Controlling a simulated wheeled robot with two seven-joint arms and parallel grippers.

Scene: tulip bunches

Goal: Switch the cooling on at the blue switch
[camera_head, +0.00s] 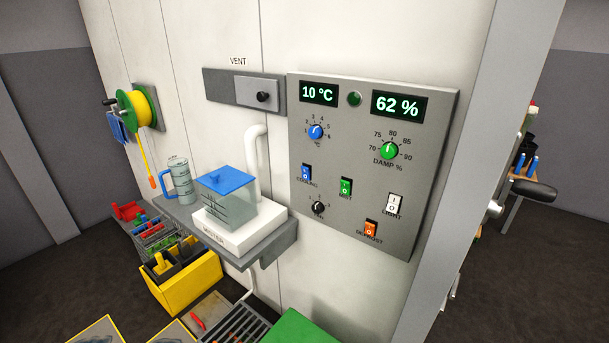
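The blue switch (306,173) is a small rocker on the left part of the grey control panel (434,130), above a label that reads COOLING. White marks show on its face, but I cannot tell which way it is tipped. One display (319,94) above it reads 10 °C. A round dark green lamp (354,99) sits to the right of that display and looks unlit. Neither of my grippers shows in the head view.
The panel also carries a 62 % display (398,106), a blue knob (316,132), a green knob (389,150), and green (346,187), white (394,204) and orange (371,229) switches. A shelf (270,246) with the mister (238,231) projects at lower left.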

